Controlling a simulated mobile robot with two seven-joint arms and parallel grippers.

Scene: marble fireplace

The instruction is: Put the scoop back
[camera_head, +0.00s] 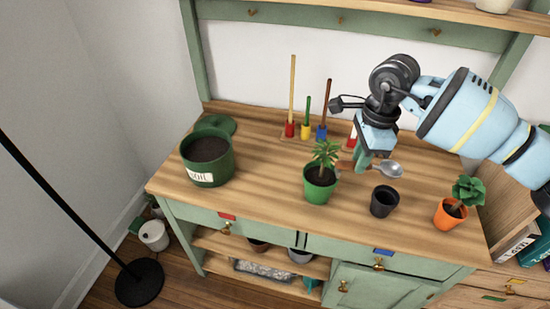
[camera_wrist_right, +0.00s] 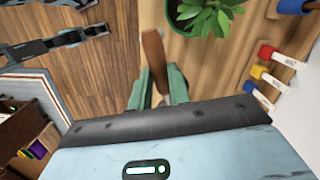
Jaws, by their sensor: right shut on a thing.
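The scoop (camera_head: 389,170) has a shiny metal bowl and a brown wooden handle. My right gripper (camera_head: 362,161) is shut on it above the potting bench, with the bowl pointing right in the head view. In the right wrist view the wooden handle (camera_wrist_right: 153,52) sticks out between the green fingers of my right gripper (camera_wrist_right: 158,86); the bowl is mostly hidden there. A tool rack (camera_head: 289,137) stands at the back of the bench, with red, yellow and blue holders carrying upright handles. A red-and-white piece (camera_head: 351,135) beside it is partly hidden by my gripper.
A green plant pot (camera_head: 320,190) stands close to the scoop, with a black pot (camera_head: 384,201) in front. An orange pot (camera_head: 449,214) is at the right. A green soil bin (camera_head: 207,160) stands at the left. The bench top (camera_head: 262,180) between bin and plant is clear.

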